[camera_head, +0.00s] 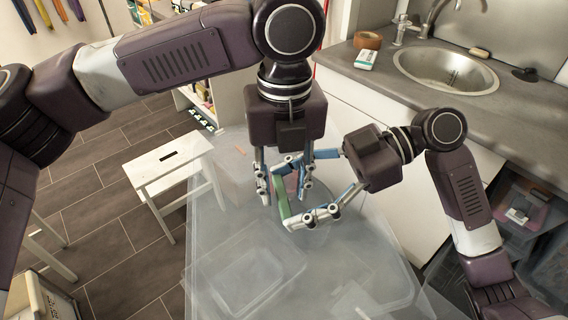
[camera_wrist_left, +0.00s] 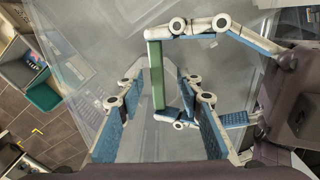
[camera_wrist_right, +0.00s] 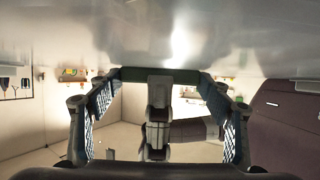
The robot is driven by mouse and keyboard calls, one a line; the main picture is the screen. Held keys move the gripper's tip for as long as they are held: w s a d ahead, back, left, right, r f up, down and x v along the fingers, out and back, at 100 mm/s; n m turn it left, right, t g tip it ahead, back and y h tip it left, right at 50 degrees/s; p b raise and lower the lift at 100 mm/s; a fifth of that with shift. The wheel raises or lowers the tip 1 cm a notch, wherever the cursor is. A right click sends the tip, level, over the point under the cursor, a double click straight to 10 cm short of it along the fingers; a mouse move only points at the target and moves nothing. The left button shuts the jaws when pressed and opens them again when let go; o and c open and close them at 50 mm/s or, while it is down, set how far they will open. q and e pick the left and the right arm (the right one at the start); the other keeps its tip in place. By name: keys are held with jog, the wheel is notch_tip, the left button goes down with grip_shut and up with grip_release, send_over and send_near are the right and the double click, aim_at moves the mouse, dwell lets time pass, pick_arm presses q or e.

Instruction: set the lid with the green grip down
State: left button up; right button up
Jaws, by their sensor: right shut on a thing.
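The green grip (camera_head: 282,198) is a short bar between the fingertips of my right gripper (camera_head: 285,193), which is shut on it. In the right wrist view the green grip (camera_wrist_right: 160,75) spans from fingertip to fingertip. The clear lid around the grip is hard to make out against the see-through surfaces. My left gripper (camera_head: 284,190) points down at the same spot, fingers apart. In the left wrist view the green grip (camera_wrist_left: 157,75) shows between the left fingers, with a gap on each side; contact cannot be told.
A clear open box (camera_head: 245,275) stands on the pale translucent table (camera_head: 215,225), with more clear shapes at the right. A small orange bar (camera_head: 213,180) lies at the left. A white stool (camera_head: 155,170) stands left; a counter with a sink (camera_head: 447,70) is behind right.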

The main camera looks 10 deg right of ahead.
pick_arm(q)
jog(key=shift+f, duration=0.55)
grip_shut()
pick_arm(e)
jog(key=o, duration=1.4)
jog(key=shift+o, duration=0.2)
